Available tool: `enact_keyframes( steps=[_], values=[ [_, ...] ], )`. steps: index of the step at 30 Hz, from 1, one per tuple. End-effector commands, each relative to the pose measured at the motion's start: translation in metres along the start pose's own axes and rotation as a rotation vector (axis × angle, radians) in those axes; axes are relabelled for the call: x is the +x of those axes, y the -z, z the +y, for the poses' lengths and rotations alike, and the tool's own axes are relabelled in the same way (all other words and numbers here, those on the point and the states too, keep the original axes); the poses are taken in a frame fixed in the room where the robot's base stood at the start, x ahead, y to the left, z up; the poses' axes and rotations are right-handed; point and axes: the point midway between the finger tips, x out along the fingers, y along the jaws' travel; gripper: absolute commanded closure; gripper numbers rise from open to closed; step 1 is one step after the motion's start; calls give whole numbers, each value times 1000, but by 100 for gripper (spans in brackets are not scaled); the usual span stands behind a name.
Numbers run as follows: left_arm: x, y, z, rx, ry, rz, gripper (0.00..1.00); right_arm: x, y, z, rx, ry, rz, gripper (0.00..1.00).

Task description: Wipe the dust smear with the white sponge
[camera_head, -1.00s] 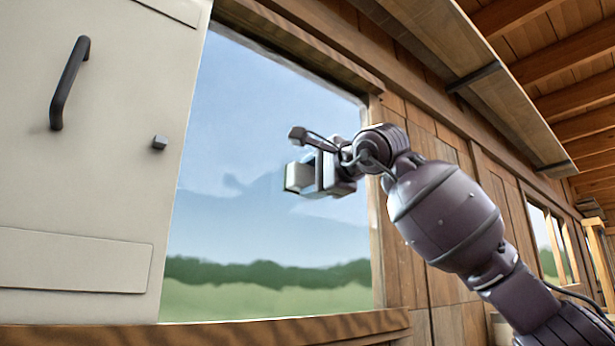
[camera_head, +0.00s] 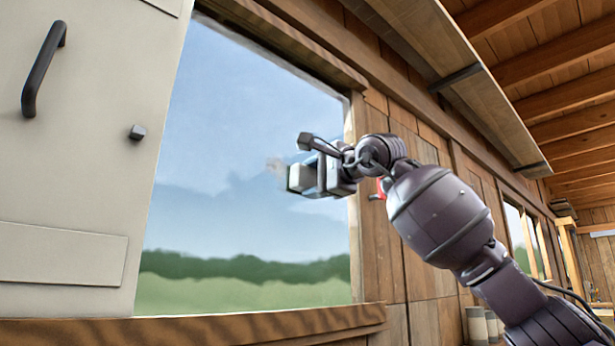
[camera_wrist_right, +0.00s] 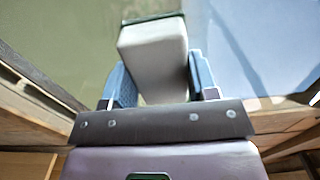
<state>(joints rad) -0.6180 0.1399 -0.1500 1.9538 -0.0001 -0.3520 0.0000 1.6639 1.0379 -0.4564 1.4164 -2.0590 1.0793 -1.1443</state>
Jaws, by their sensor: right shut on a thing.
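The white sponge (camera_head: 299,178) is a pale block held in my right gripper (camera_head: 318,175), in front of the window. In the right wrist view the sponge (camera_wrist_right: 155,70) has a dark green far face and sits between the blue fingers of the right gripper (camera_wrist_right: 163,82). A faint greyish patch that looks like the dust smear (camera_head: 276,168) shows on the window pane just left of the sponge. I cannot tell whether the sponge touches the glass. My left gripper is not in view.
A cream panel (camera_head: 90,150) with a dark handle (camera_head: 43,68) and a small knob stands left of the window. A wooden sill (camera_head: 200,328) runs below the window. A red thing (camera_head: 380,187) is partly hidden behind my arm. Several pale canisters (camera_head: 478,325) stand at lower right.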

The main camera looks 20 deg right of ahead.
Motion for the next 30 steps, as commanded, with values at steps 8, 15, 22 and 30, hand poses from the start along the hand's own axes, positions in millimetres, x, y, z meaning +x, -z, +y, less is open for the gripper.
enact_keyframes(
  steps=[8,15,22,30],
  values=[
    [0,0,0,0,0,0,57,2,16,1,1,-2,2,65],
    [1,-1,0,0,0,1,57,0,11,1,0,-1,0,65],
    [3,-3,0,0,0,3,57,-1,-6,2,-1,-1,0,65],
    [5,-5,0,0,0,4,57,-2,-22,2,-1,-1,0,65]
  ],
)
